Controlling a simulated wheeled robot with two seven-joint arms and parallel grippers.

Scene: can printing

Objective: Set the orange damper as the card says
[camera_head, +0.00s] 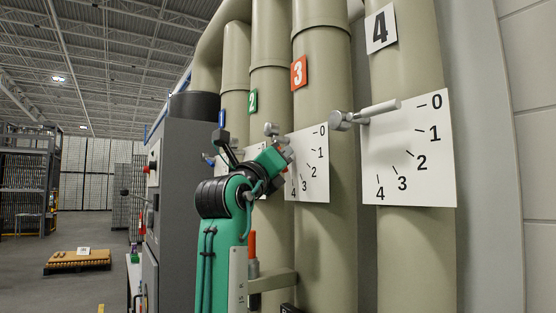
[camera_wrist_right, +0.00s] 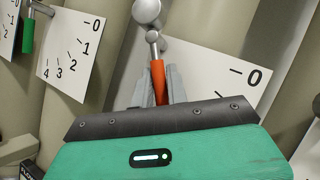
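The orange damper belongs to the pipe with the orange 3 tag (camera_head: 299,72). Its white dial (camera_head: 315,168), marked 0 to 4, is partly hidden by my right arm. My right gripper (camera_head: 283,156) is at its lever. In the right wrist view, the orange lever grip (camera_wrist_right: 157,82) runs down from a silver pivot (camera_wrist_right: 147,12), between the two grey fingers of the gripper (camera_wrist_right: 159,88), which appear closed on it. The number the lever points at is unclear. No readable setting card shows. My left gripper is not in view.
To the right, damper 4 has a silver lever (camera_head: 378,109) pointing near 0 on its dial (camera_head: 435,165). A green lever (camera_wrist_right: 27,35) hangs on the neighbouring dial (camera_wrist_right: 72,50). A grey cabinet (camera_head: 185,160) stands left. An orange-red upright handle (camera_head: 252,245) shows below my wrist.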

